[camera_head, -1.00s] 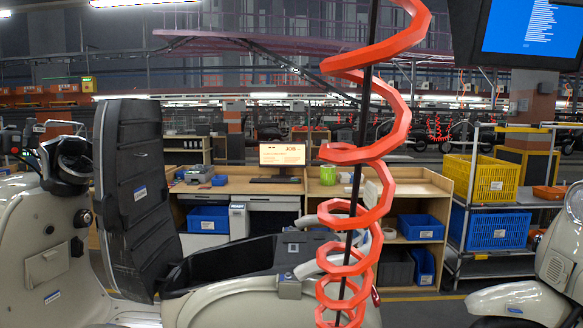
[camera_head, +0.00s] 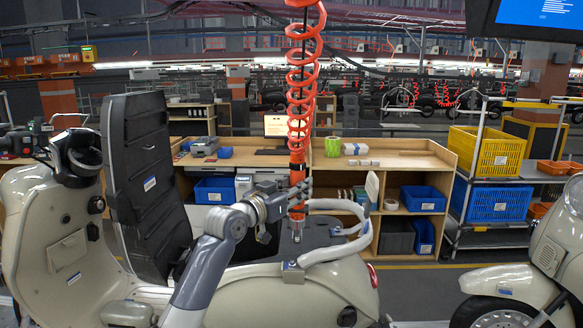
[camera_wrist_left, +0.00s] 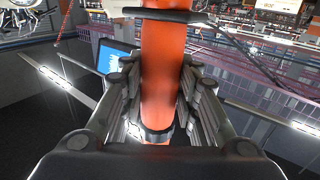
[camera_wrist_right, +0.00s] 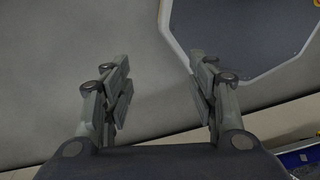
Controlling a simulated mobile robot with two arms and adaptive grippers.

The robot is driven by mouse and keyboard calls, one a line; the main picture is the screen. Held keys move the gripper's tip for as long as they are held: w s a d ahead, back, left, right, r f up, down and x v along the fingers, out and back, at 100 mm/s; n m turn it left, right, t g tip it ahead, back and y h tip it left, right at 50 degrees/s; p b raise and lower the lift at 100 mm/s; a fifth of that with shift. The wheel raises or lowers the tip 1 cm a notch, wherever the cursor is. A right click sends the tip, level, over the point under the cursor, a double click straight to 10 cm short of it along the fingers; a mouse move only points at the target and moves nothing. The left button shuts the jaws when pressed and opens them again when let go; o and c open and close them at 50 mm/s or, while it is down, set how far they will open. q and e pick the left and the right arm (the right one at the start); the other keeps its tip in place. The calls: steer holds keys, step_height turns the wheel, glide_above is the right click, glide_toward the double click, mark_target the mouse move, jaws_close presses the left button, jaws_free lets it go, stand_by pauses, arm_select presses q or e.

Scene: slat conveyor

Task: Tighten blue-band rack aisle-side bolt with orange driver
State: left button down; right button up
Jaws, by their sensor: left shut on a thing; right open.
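The orange driver (camera_head: 297,170) hangs upright from a red coiled cord, above the open seat area of the cream scooter. My left gripper (camera_head: 296,197) is shut around the driver's body; in the left wrist view the orange driver body (camera_wrist_left: 160,75) runs between both fingers. A pale curved tube rack (camera_head: 325,253) sits on the scooter's rear, just right of and below the driver. A grey bracket (camera_head: 293,272) with a touch of blue holds its near end. The bolt itself is too small to make out. My right gripper (camera_wrist_right: 157,80) is open and empty.
The black seat (camera_head: 150,180) stands raised left of my left arm. A second scooter (camera_head: 520,285) is at the right. Behind are a wooden bench (camera_head: 400,160) and a cart with a yellow crate (camera_head: 485,155). Floor is clear between the scooters.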

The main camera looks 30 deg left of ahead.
arm_select(q)
steer(key=a+r, duration=0.1)
steer(key=r, duration=0.1)
steer(key=shift+a+r, duration=0.35)
steer(key=shift+a, duration=0.1)
steer(key=shift+f, duration=0.1)
steer(key=shift+f+b, duration=0.8)
steer(key=shift+f, duration=0.1)
step_height(320, 180, down, 6)
steer(key=b, duration=0.4)
steer(key=shift+r+b, duration=0.25)
steer(key=shift+b, duration=0.05)
steer(key=shift+f+b, duration=0.5)
steer(key=shift+f, duration=0.4)
arm_select(e)
step_height(320, 180, down, 7)
steer(key=w, duration=0.1)
steer(key=shift+w, duration=0.15)
steer(key=shift+a+r, duration=0.15)
steer(key=shift+a, duration=0.1)
arm_select(q)
steer(key=shift+p, duration=0.35)
arm_select(e)
steer(key=shift+d+r, duration=0.15)
steer(key=shift+r, duration=0.15)
